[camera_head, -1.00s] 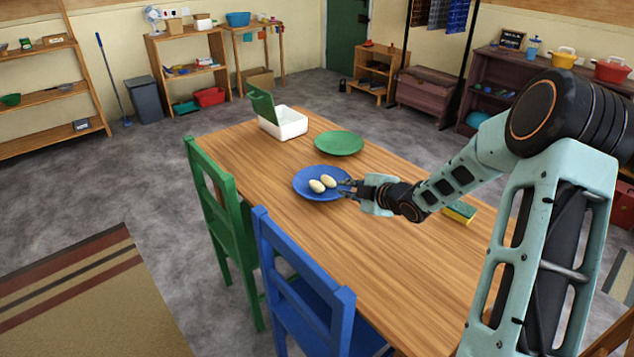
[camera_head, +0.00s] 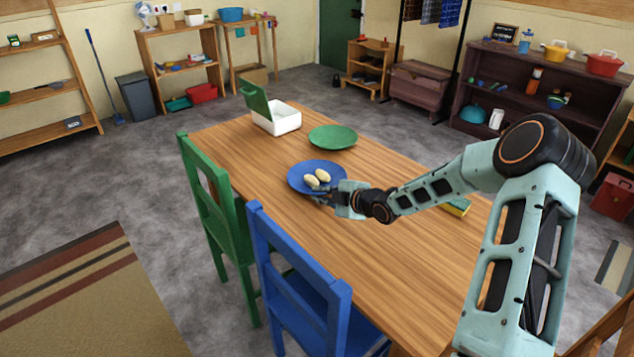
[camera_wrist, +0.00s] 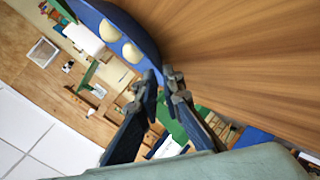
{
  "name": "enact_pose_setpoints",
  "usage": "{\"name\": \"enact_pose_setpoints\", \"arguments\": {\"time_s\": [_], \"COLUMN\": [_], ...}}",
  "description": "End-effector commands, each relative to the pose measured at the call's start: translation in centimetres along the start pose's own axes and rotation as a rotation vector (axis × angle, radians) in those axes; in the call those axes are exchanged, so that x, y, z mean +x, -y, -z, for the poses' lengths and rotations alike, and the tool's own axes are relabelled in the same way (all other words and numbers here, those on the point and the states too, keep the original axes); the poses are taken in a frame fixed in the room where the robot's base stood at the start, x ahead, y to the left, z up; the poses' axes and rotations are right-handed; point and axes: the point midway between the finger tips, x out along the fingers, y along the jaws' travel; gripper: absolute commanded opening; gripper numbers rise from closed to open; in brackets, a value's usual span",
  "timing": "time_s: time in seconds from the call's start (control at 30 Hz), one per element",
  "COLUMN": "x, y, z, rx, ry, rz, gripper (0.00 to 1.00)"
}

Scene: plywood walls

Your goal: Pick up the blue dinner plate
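The blue dinner plate (camera_head: 298,182) lies on the wooden table, with two pale oval food items (camera_head: 317,178) on it. My gripper (camera_head: 326,193) is at the plate's near-right rim, low over the table. In the wrist view the plate (camera_wrist: 138,28) runs down from the top, seen at a slant, and its rim ends between my fingertips (camera_wrist: 161,76). The fingertips are close together, one on each side of the rim, and look shut on it.
A green plate (camera_head: 332,138) lies behind the blue one, near an open white box (camera_head: 284,121) with a green lid. A sponge (camera_head: 457,206) lies beyond my arm. Green (camera_head: 222,215) and blue (camera_head: 300,290) chairs line the left side. The table's near part is clear.

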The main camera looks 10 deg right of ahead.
Motion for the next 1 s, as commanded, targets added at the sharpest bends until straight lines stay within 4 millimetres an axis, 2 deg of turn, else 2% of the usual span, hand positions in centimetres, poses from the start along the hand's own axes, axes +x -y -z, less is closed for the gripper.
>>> {"name": "enact_pose_setpoints", "arguments": {"time_s": [0.1, 0.23, 0.43, 0.53, 1.0], "x": [1.8, 2.6, 2.6, 2.6, 2.6], "y": [0.1, 0.1, 0.1, 0.1, -0.1], "z": [0.1, 0.1, 0.1, 0.1, 0.1], "rx": [0.001, -0.001, -0.001, -0.001, -0.002], "ry": [-0.001, 0.000, 0.001, 0.001, 0.001], "rz": [0.000, 0.000, 0.001, 0.000, -0.001], "gripper": [0.07, 0.07, 0.07, 0.00, 0.00]}}
